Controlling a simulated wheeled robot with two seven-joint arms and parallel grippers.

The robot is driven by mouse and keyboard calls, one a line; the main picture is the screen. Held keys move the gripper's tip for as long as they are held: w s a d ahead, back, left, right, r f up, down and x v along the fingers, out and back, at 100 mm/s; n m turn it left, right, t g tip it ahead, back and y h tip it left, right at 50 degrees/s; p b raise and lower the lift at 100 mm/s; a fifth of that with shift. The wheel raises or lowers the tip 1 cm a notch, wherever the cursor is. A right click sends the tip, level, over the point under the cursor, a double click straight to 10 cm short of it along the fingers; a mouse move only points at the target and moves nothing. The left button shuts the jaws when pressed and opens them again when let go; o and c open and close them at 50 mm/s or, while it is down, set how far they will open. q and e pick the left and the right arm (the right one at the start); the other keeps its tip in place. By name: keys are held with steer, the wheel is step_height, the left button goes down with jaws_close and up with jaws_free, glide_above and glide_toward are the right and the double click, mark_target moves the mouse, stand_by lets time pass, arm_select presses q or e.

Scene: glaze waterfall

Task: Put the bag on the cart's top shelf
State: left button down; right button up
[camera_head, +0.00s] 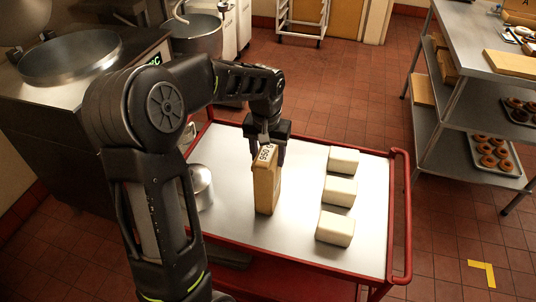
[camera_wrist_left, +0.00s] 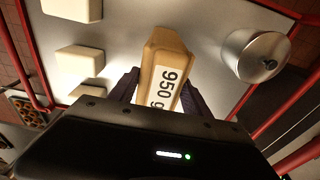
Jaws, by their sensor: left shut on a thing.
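A tan paper bag (camera_head: 266,188) with a white label reading 950 stands upright at the middle of the cart's top shelf (camera_head: 300,238). In the head view its base appears to meet the shelf, though I cannot tell if it bears weight there. My left gripper (camera_head: 267,152) comes down from above and is shut on the bag's upper part. In the left wrist view, the bag (camera_wrist_left: 163,72) sits between the two dark fingers (camera_wrist_left: 160,92). My right gripper is in neither view.
Three white blocks (camera_head: 340,191) stand in a row on the shelf's right side. A metal pot (camera_head: 201,186) is at its left, partly behind my arm. A red rail (camera_head: 402,215) edges the cart. A steel rack with doughnut trays (camera_head: 490,152) stands at right.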

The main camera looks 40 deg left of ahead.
arm_select(q)
steer(key=shift+f, duration=0.1)
steer(key=shift+c, duration=2.4)
jaws_free()
step_height(320, 180, up, 12)
steer(key=s, duration=0.1)
steer(key=shift+d, duration=0.25)
